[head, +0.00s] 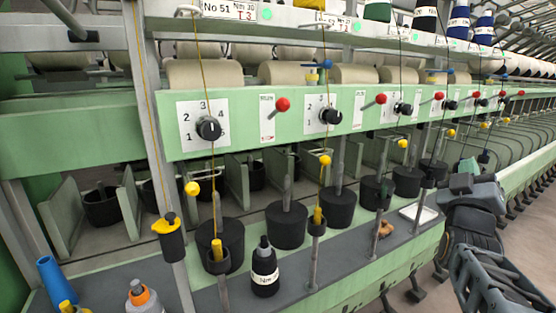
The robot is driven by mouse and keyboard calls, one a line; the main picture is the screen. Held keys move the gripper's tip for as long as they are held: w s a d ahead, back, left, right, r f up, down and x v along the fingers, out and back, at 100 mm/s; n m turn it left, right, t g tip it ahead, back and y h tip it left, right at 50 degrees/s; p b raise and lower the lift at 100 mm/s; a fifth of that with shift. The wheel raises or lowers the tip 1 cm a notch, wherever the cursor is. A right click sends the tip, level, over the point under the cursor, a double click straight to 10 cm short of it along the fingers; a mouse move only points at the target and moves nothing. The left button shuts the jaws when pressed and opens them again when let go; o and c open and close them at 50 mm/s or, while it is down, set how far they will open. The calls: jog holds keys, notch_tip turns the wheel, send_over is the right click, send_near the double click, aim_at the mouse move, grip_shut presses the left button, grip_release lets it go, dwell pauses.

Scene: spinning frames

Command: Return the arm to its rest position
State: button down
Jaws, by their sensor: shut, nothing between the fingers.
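My arm shows at the right edge, in front of the spinning frame and to the right of its grey shelf. My gripper (492,284) is at the lower right corner, partly cut off by the picture edge. It is shut with nothing held, and it is apart from the shelf and the machine.
The green spinning frame (375,118) has a row of knobs and red levers. On its shelf (345,270) stand a black bottle (265,270), an orange-capped bottle (141,298), a blue tube (54,283) and a white tray (418,214). Floor shows at right.

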jog(key=w+a+f+g+y+p, duration=0.1)
jog(key=a+f+g+y+p, duration=0.1)
jog(key=a+g+y+p, duration=0.3)
jog(key=a+f+g+y+p, duration=0.25)
jog(key=a+y+p, duration=0.25)
jog(key=a+p, duration=0.25)
jog(key=s+a+f+g+y+p, duration=0.2)
jog(key=s+a+f+g+p, duration=0.2)
jog(key=s+a+g+p, duration=0.4)
jog(key=s+a, duration=0.1)
jog(key=s, duration=0.4)
jog(key=shift+a+f+g+y, duration=0.15)
jog(key=shift+a+g+y, duration=0.1)
jog(key=shift+g+y, duration=0.15)
